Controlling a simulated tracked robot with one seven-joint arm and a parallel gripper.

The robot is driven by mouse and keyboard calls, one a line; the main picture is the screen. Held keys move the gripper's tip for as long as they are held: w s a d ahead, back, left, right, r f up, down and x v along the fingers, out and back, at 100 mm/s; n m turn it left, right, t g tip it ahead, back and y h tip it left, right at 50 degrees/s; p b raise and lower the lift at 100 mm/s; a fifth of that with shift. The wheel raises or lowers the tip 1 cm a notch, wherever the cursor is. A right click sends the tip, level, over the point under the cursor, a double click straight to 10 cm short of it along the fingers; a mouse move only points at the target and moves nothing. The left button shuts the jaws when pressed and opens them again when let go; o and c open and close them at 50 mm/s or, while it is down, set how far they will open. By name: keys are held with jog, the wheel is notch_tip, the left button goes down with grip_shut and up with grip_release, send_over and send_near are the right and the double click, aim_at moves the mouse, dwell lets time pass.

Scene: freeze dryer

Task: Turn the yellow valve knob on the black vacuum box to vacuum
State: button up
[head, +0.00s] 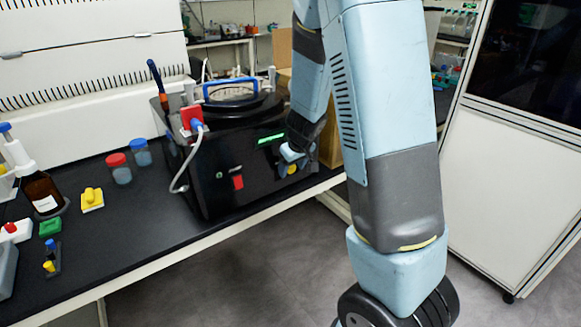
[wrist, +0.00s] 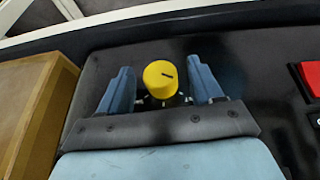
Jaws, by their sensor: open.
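The black vacuum box (head: 235,175) stands on the dark bench in the head view, with a green lit display and a red switch on its front. The yellow valve knob (head: 292,169) is at the right of that front, partly hidden by my gripper (head: 291,152). In the wrist view the knob (wrist: 160,79) sits between the two blue fingers of my gripper (wrist: 162,86), with a gap on each side. A dark pointer mark shows near the knob's top right. My gripper is open. Small white marks around the knob are too small to read.
A cardboard box (wrist: 35,110) stands close beside the vacuum box, left in the wrist view. The red switch (wrist: 312,78) is at the right there. A white tube (head: 183,170) hangs at the box's left. Red-capped (head: 119,168) and blue-capped (head: 141,152) jars stand further left.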

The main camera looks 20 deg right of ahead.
jog(key=shift+c, duration=0.4)
jog(key=c, duration=0.9)
jog(key=shift+a, duration=0.5)
jog(key=shift+c, duration=0.4)
jog(key=shift+d, duration=0.4)
